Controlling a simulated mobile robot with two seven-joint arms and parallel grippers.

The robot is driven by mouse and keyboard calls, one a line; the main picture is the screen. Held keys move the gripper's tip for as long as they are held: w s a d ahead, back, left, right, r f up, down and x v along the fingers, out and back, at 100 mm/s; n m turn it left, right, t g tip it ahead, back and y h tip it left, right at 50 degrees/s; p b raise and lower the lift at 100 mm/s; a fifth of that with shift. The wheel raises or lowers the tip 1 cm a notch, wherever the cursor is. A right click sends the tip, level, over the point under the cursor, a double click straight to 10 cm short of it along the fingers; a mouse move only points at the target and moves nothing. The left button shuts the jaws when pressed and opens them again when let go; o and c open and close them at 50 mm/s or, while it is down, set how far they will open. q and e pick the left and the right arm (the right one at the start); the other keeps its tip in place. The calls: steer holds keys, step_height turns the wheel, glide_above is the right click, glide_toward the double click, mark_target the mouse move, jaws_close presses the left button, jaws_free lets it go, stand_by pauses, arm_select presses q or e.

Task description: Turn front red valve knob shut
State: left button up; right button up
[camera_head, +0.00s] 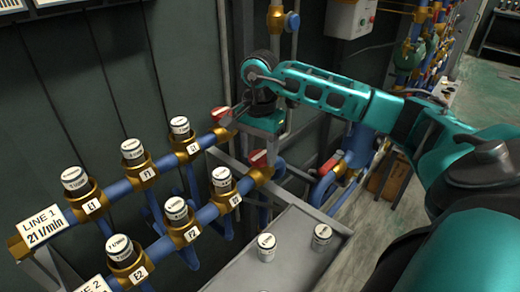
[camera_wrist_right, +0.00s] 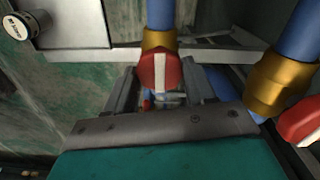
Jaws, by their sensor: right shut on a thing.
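The front red valve knob (camera_head: 258,158) sits at the right end of the lower, LINE 2 pipe. In the wrist view this red knob (camera_wrist_right: 160,72) has a white stripe lined up with its blue pipe. My right gripper (camera_head: 262,142) reaches in from the right and is shut on the knob. In the wrist view the right gripper's fingers (camera_wrist_right: 160,85) stand either side of it; the contact is partly hidden. A second red knob (camera_head: 222,115) on the LINE 1 pipe is just behind, and it also shows at the wrist view's right edge (camera_wrist_right: 302,120). My left gripper is not in view.
Several white-capped canisters stand in brass fittings along two blue pipes, beside the LINE 1 sign (camera_head: 45,228). A grey box (camera_head: 290,262) with two canisters stands in front. A dark panelled wall (camera_head: 110,70) is behind. Open floor (camera_head: 490,90) lies at the right.

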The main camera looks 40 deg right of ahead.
mark_target(260, 156)
steer(key=shift+m, duration=0.3)
steer(key=m, duration=0.3)
steer(key=shift+m, duration=0.3)
steer(key=m+p, duration=0.1)
steer(key=m, duration=0.8)
steer(key=shift+p, duration=0.35)
steer(key=m, duration=0.4)
steer(key=shift+m+p, duration=0.3)
steer(key=o, duration=1)
steer(key=shift+o, duration=0.2)
step_height(260, 156, up, 13)
steer(key=shift+p, duration=0.4)
